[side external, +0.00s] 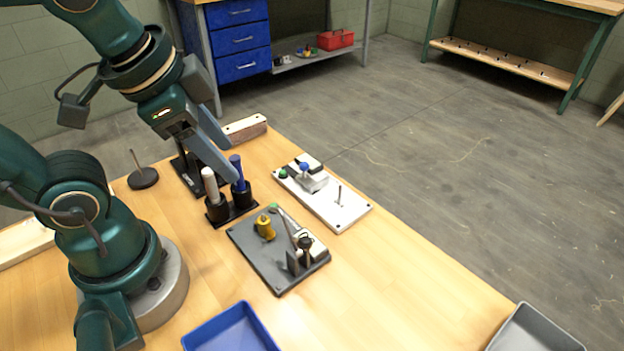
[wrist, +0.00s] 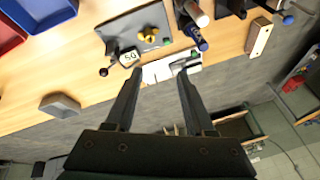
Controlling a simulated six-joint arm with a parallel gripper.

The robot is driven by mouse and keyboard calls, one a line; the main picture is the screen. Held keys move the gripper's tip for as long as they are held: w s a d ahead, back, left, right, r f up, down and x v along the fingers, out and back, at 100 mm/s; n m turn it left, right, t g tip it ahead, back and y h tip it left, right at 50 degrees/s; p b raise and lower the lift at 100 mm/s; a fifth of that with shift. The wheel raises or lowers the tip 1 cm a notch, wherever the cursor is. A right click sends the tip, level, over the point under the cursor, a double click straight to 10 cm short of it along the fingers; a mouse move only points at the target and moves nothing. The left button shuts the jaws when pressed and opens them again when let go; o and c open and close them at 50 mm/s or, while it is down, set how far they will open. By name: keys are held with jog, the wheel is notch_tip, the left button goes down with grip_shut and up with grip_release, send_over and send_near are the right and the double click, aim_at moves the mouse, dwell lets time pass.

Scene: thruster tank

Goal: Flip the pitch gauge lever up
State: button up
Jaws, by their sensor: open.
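A grey board (side external: 256,250) on the wooden bench holds a yellow knob (side external: 265,228), a slanted light rod, a dark round knob (side external: 305,243) and a small unit. In the wrist view this unit has a display (wrist: 129,57) reading about 5.0. A white board (side external: 335,212) beyond it carries a blue-knobbed part (side external: 305,167), a green button (side external: 283,173) and an upright pin. I cannot tell for certain which part is the pitch gauge lever. My gripper (side external: 233,165) is open and empty, raised above the bench near the holders; its fingers also show in the wrist view (wrist: 160,71).
A black holder (side external: 222,220) with a white and a blue handle stands close beside the grey board. A blue tray (side external: 230,332) and a grey tray (side external: 530,335) lie at the front. A wooden block (side external: 245,130) sits at the back. The bench's right front is clear.

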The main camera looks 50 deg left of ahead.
jog(key=m, duration=0.3)
jog(key=m+g+y, duration=0.3)
jog(key=m, duration=0.9)
send_over(298, 240)
jog(key=a, duration=0.1)
jog(key=f, duration=0.4)
jog(key=shift+w, duration=0.2)
jog(key=shift+s+d+f+m, duration=0.2)
jog(key=shift+d+f+m, duration=0.1)
jog(key=shift+d+f, duration=0.25)
jog(key=shift+s+d+f, duration=0.3)
jog(key=shift+s+d, duration=0.05)
jog(key=shift+d, duration=0.05)
jog(key=shift+a+g+h, duration=0.3)
jog(key=shift+a+h, duration=0.7)
jog(key=shift+a, duration=0.2)
jog(key=s+a+r+n+t, duration=0.1)
jog(key=a+r+n, duration=0.2)
jog(key=n, duration=0.5)
jog(key=s+a+r+n+t+h, duration=0.1)
jog(key=a+r+n, duration=0.3)
jog(key=n, duration=0.5)
jog(key=shift+s+a+n+t, duration=0.25)
jog(key=shift+s+n+t, duration=0.05)
jog(key=shift+s, duration=0.2)
